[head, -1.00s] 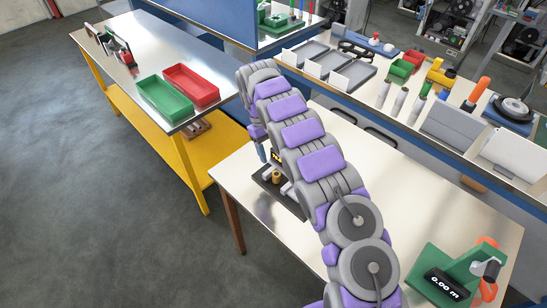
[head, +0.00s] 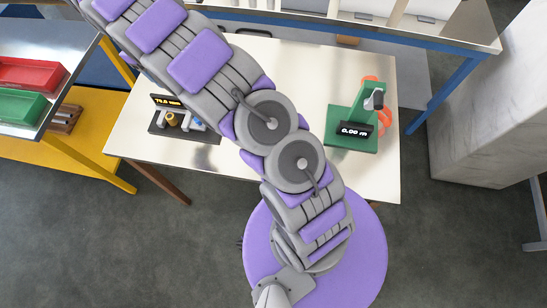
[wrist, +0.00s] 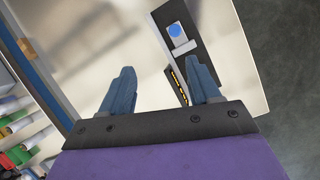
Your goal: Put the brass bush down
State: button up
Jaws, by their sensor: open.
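The brass bush (head: 172,119) is a small gold-coloured cylinder in the head view. It appears to stand upright on a black gauge base (head: 186,134) with a small lit display (head: 167,101), on the left part of the pale table. I cannot make out the bush in the wrist view. My gripper (wrist: 162,85) is open in the wrist view, its two blue fingers wide apart with nothing between them. The gauge base (wrist: 203,57) shows just beyond the right finger, with a blue disc on a light block. My gripper is outside the head view.
A green stand (head: 352,128) with a 0.00 display is on the table's right side. Red (head: 30,74) and green (head: 22,106) trays lie on the bench at left. A blue-edged bench (head: 340,27) runs behind.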

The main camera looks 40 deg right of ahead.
jog(key=s+d+r+m, duration=0.1)
jog(key=s+d+r, duration=0.25)
jog(key=s, duration=0.25)
jog(key=s+d+r+m+y, duration=0.1)
jog(key=s+d+r, duration=0.1)
jog(key=s+r, duration=0.35)
jog(key=s+d+r+m, duration=0.2)
jog(key=s+d, duration=0.1)
jog(key=s, duration=0.4)
jog(key=s+f+y, duration=0.1)
jog(key=s+f, duration=0.1)
jog(key=s, duration=0.9)
jog(key=s+a+f+m+t+y, duration=0.1)
jog(key=s+f, duration=0.1)
jog(key=s, duration=1)
jog(key=shift+f, duration=0.15)
jog(key=shift+c, duration=0.4)
